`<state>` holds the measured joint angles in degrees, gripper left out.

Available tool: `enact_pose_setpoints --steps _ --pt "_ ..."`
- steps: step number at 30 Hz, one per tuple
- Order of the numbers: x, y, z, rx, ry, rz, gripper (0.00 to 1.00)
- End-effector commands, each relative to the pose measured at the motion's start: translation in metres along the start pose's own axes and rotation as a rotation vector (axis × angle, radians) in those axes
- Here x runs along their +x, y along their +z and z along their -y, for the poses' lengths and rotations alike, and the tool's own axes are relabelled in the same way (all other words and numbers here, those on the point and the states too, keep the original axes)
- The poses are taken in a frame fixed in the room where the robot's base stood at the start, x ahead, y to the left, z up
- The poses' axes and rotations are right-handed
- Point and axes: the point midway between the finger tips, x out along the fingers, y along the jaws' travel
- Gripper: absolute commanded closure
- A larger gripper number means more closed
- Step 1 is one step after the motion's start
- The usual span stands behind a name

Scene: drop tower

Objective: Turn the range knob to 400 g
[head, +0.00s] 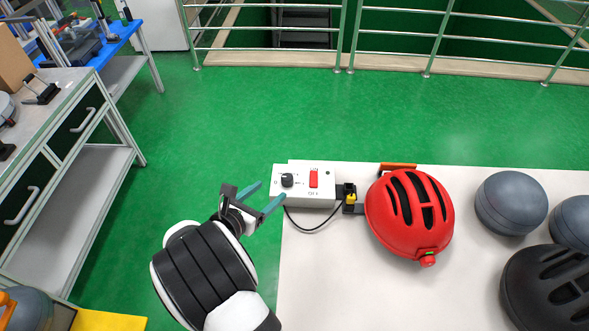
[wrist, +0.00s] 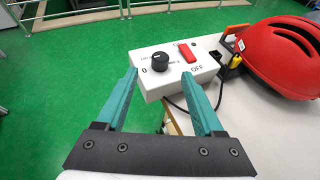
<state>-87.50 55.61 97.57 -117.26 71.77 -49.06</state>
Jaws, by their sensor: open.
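The range knob (head: 287,180) is a small black round knob on the left of a white control box (head: 322,201) at the table's left end. My gripper (head: 264,197) is open and empty, just left of the box. In the wrist view its teal fingers (wrist: 165,85) point toward the box, with the knob showing beyond and between them, apart from both. The knob's exact setting is unclear.
A red rocker switch (head: 314,179) sits right of the knob. A black cable (head: 318,228) runs from the box to a small connector by a red helmet (head: 405,212). Grey balls (head: 511,203) and a black helmet (head: 550,290) stand farther right. The white table (head: 325,285) is clear in front.

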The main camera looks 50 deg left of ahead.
Motion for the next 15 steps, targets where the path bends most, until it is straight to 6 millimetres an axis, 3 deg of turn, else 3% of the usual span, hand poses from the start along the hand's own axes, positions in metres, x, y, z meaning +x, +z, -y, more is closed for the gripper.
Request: enact_pose_setpoints --steps 6,9,15 --pt "0.061 0.000 0.002 0.003 -0.004 -0.001 0.31" --pt "0.080 0.000 0.002 0.004 -0.004 -0.001 0.31" --pt "0.099 0.000 0.001 0.004 -0.002 -0.001 0.31"
